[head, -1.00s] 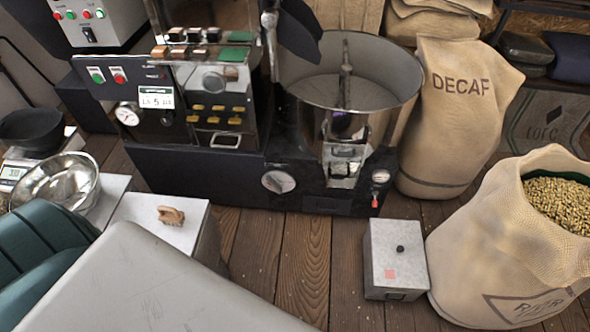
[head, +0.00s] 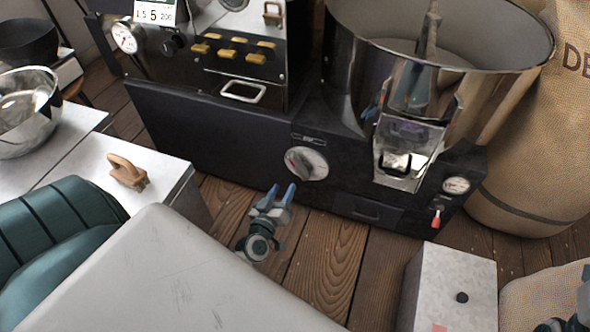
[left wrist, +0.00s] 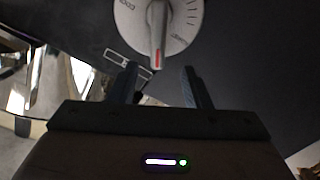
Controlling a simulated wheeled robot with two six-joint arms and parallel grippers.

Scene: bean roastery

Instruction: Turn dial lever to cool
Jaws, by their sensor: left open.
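The round pale dial (head: 308,163) is on the dark front of the roaster base in the head view. In the left wrist view the dial (left wrist: 180,22) carries a grey lever (left wrist: 157,30) with a red mark, which points down in that picture. The print on its rim is too blurred to read surely. My left gripper (head: 281,190) is open and empty, just below and left of the dial. Its two fingertips (left wrist: 159,68) stand apart below the lever's red end, with no clear contact. My right gripper (head: 570,322) shows only partly at the bottom right corner; its jaws are unclear.
A drum bin (head: 440,55) and chute (head: 405,150) stand right of the dial. A grey box (head: 455,285) stands on the floor at lower right. A metal case with a brown handle (head: 128,172) is at left. Wooden floor (head: 325,255) lies open before the roaster.

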